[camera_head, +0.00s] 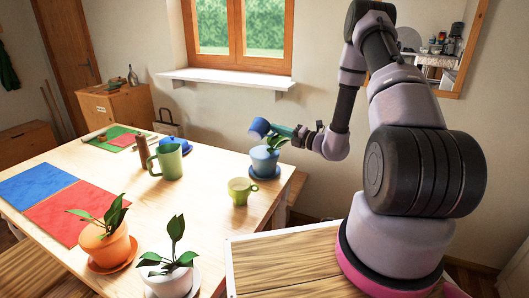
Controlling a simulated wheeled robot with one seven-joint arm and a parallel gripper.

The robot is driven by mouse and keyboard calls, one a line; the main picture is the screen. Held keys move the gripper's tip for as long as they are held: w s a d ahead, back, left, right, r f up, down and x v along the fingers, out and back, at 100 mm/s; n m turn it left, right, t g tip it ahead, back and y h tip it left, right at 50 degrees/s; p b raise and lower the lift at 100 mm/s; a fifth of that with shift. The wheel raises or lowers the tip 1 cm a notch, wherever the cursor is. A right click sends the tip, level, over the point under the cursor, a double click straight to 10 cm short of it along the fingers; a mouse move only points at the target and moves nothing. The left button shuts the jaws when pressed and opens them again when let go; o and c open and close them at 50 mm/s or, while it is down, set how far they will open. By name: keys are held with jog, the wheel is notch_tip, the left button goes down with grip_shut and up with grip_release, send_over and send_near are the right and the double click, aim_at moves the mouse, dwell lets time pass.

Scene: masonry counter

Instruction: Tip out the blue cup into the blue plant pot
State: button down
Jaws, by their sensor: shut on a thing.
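The blue cup (259,127) is held in the air by my gripper (272,130), just above the blue plant pot. The cup looks tilted on its side; what is inside it, or coming out, cannot be seen. The blue plant pot (264,162) stands on a blue saucer at the right edge of the table, with a green plant in it whose leaves rise beside the cup and gripper. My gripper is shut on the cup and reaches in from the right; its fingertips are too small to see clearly.
A yellow-green cup (240,192) stands close in front of the blue pot. A green pitcher (171,162) is to the left. An orange pot (106,248) and a white pot (170,281) with plants stand at the near edge. The table's middle is clear.

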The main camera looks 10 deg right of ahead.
jog(key=shift+w+d+r+m, duration=0.15)
jog(key=shift+w+d+m, duration=0.05)
jog(key=shift+m, duration=0.6)
jog(key=shift+w+d+r+m, duration=0.1)
jog(key=shift+w+d+m, duration=0.1)
jog(key=shift+m, duration=0.6)
dwell(2.3)
jog(key=shift+a, duration=0.1)
jog(key=n, duration=0.2)
jog(key=s+a+f+n, duration=0.1)
jog(key=n, duration=0.5)
jog(key=shift+s+a+f+y, duration=0.2)
jog(key=shift+s+f+y, duration=0.05)
jog(key=shift+s+y, duration=0.15)
jog(key=shift+s+a+f+n, duration=0.15)
jog(key=shift+f+n, duration=0.05)
jog(key=shift+n, duration=0.35)
jog(key=shift+s+a+f+n, duration=0.15)
jog(key=shift+f+n, duration=0.05)
jog(key=shift+n, duration=0.35)
jog(key=s+a+f+n+g+y, duration=0.1)
jog(key=s+a+f+n, duration=0.3)
jog(key=f+n, duration=0.4)
jog(key=shift+s+a+f+n, duration=0.3)
jog(key=shift+s+f, duration=0.25)
jog(key=shift+f, duration=0.25)
